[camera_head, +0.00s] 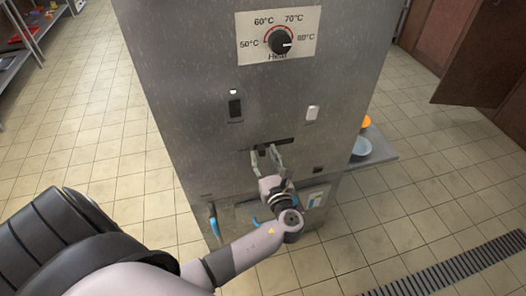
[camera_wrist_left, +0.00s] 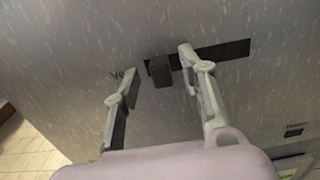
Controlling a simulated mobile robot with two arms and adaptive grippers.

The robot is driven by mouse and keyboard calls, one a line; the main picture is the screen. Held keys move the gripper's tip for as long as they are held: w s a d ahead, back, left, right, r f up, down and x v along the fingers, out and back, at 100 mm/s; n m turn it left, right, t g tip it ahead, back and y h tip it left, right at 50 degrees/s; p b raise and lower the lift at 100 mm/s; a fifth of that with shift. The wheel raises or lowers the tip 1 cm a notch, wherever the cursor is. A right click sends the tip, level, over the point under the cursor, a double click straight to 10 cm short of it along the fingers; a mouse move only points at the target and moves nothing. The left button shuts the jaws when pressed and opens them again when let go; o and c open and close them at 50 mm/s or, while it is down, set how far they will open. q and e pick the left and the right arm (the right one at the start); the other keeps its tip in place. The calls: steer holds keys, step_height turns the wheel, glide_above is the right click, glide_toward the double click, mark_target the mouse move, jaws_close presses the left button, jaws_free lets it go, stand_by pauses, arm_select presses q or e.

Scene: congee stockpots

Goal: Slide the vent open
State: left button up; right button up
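The vent is a dark horizontal slot (camera_wrist_left: 225,51) in the metal front of a tall cabinet. A black slider knob (camera_wrist_left: 160,71) sits at the slot's left end, beside a partly covered label. Much of the slot shows to the right of the knob. In the head view the slot (camera_head: 286,143) lies low on the cabinet front, partly behind my gripper. My left gripper (camera_wrist_left: 159,62) is open, with its fingertips on either side of the knob and visible gaps to it. It also shows at the slot in the head view (camera_head: 266,153). My right gripper is not in view.
Tiled floor is clear on both sides; a drain grate (camera_head: 460,272) lies at lower right.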

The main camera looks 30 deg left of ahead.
arm_select(q)
steer(key=shift+x, duration=0.9)
steer(key=shift+c, duration=0.2)
jaws_close()
